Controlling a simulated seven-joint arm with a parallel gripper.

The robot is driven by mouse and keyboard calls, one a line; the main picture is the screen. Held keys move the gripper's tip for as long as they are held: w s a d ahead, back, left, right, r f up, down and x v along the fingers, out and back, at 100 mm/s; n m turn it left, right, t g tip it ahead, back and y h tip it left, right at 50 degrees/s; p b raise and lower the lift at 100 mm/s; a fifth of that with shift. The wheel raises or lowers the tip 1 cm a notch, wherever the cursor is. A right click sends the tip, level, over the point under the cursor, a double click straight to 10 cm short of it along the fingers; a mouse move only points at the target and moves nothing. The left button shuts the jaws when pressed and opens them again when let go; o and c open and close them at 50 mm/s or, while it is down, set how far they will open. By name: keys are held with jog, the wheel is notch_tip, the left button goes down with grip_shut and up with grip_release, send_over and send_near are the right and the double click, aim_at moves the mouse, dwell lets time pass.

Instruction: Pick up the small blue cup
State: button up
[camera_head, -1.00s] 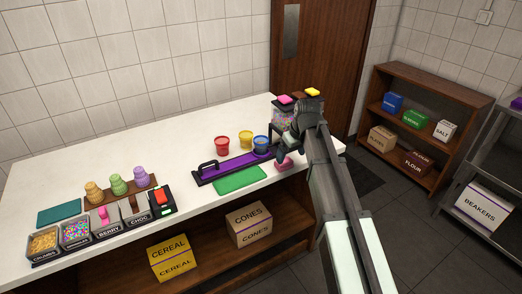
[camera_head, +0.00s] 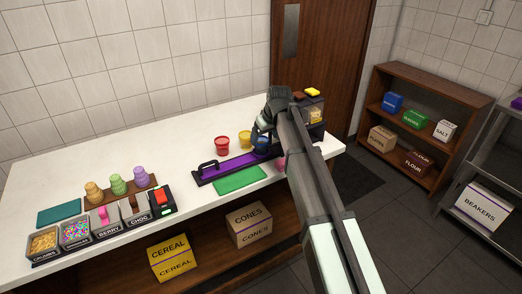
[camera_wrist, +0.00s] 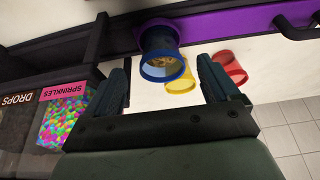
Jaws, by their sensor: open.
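The small blue cup (camera_head: 260,149) stands at the right end of the purple tray (camera_head: 228,165), partly hidden by my gripper in the head view. In the wrist view, the blue cup (camera_wrist: 158,42) shows its open blue rim and some brownish contents. My gripper (camera_head: 263,126) is close above and around the cup's place. In the wrist view my gripper (camera_wrist: 165,75) has its two dark fingers apart, with the cup showing ahead between them. It holds nothing. I cannot tell whether a finger touches the cup.
A yellow cup (camera_head: 244,137) and a red cup (camera_head: 222,145) stand just left of the blue cup. Topping dispensers (camera_head: 314,108) stand close on the right; a sprinkles box (camera_wrist: 65,120) shows in the wrist view. A green mat (camera_head: 240,179) lies in front. The counter's left middle is clear.

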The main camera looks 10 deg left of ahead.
aim_at(261, 146)
jog(key=shift+w+a+x, duration=0.1)
jog(key=shift+a+x, duration=0.05)
jog(key=shift+x, duration=1.35)
jog(key=shift+w+a+x, duration=0.15)
jog(key=shift+x, duration=1.4)
jog(key=shift+r, duration=0.15)
jog(key=shift+d, duration=0.1)
jog(key=shift+c, duration=0.4)
jog(key=c, duration=1.1)
